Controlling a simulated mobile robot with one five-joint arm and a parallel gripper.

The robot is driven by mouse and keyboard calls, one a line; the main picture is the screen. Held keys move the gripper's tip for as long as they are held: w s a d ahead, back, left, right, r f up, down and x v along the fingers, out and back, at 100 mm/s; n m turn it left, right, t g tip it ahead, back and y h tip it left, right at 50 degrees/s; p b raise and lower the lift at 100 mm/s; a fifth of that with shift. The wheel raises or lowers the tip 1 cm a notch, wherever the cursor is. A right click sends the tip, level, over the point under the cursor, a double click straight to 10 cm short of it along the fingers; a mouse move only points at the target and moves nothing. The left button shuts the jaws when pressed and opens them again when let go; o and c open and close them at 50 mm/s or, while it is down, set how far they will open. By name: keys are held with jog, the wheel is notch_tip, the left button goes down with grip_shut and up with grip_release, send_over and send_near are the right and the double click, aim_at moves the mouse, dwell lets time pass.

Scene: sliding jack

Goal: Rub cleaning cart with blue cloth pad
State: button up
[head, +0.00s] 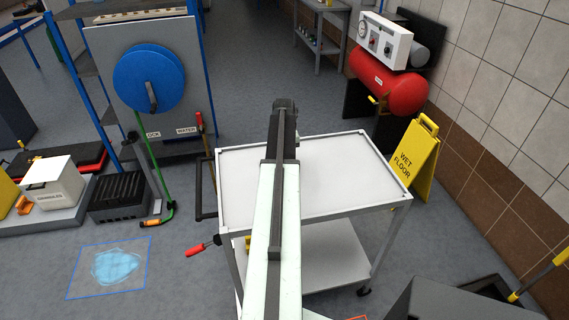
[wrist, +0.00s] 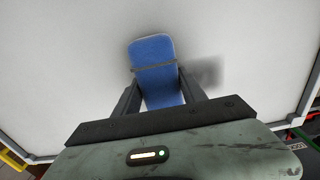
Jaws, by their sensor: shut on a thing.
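The cleaning cart (head: 340,178) stands in front of me, with a pale flat top tray, a lower shelf and wheels. Its white top also fills much of the wrist view (wrist: 70,80). My gripper (wrist: 160,88) is shut on the blue cloth pad (wrist: 153,53), which sticks out beyond the fingers. The pad is over the cart top, with a soft shadow to its right. I cannot tell whether it touches the surface. In the head view my arm reaches over the cart and hides the pad and fingers.
A yellow wet floor sign (head: 414,158) stands right of the cart, below a red compressor tank (head: 388,86). A blue hose reel (head: 148,78) is at back left. A blue puddle in a marked square (head: 112,265) lies on the floor at left. The cart top looks bare.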

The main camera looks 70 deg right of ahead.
aim_at(250, 172)
jog(key=shift+w+a, duration=1.3)
jog(key=shift+w, duration=0.55)
jog(key=shift+w+a, duration=1.3)
jog(key=shift+w, duration=0.55)
jog(key=shift+w+a, duration=1.3)
jog(key=shift+w, duration=0.55)
notch_tip(250, 172, up, 6)
jog(key=p, duration=0.6)
jog(key=shift+d+r, duration=0.1)
notch_tip(250, 172, up, 3)
jog(key=p, duration=0.3)
